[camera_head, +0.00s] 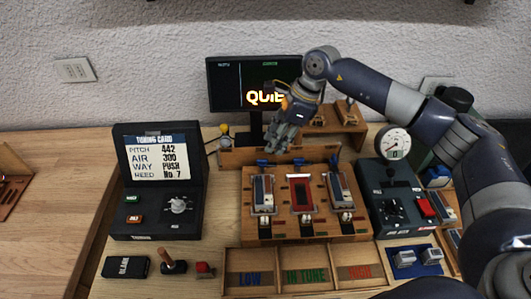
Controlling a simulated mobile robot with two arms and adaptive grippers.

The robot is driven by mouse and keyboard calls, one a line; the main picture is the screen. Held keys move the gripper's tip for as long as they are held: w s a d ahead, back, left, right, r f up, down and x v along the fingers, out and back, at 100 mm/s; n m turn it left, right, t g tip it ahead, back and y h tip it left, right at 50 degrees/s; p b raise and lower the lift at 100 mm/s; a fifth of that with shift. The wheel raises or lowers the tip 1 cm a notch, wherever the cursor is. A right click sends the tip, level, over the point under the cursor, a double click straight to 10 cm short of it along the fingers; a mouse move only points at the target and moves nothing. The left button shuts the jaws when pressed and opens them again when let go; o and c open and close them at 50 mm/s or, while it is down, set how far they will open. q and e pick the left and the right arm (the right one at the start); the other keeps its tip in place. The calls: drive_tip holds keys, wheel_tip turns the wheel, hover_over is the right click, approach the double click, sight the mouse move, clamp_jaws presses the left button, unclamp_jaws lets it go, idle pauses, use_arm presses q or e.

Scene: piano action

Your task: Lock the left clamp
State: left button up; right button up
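My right gripper (283,146) points down just behind and above the board's back edge, near the left and middle levers. Its fingers are small and overlap, so their opening and any contact are unclear. My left gripper is not in view.
A monitor (225,90) stands behind the gripper. A black tuning-card box (155,210) is at left, and a gauge unit (397,207) at right. Labelled wooden trays (233,292) lie in front. A black block (126,267) and small knobs lie front left.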

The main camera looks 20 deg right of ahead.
sight(264, 160)
drive_tip(key=p+x, duration=0.1)
drive_tip(key=x, duration=0.6)
drive_tip(key=shift+a+p, duration=0.1)
drive_tip(key=shift+p, duration=0.2)
clamp_jaws()
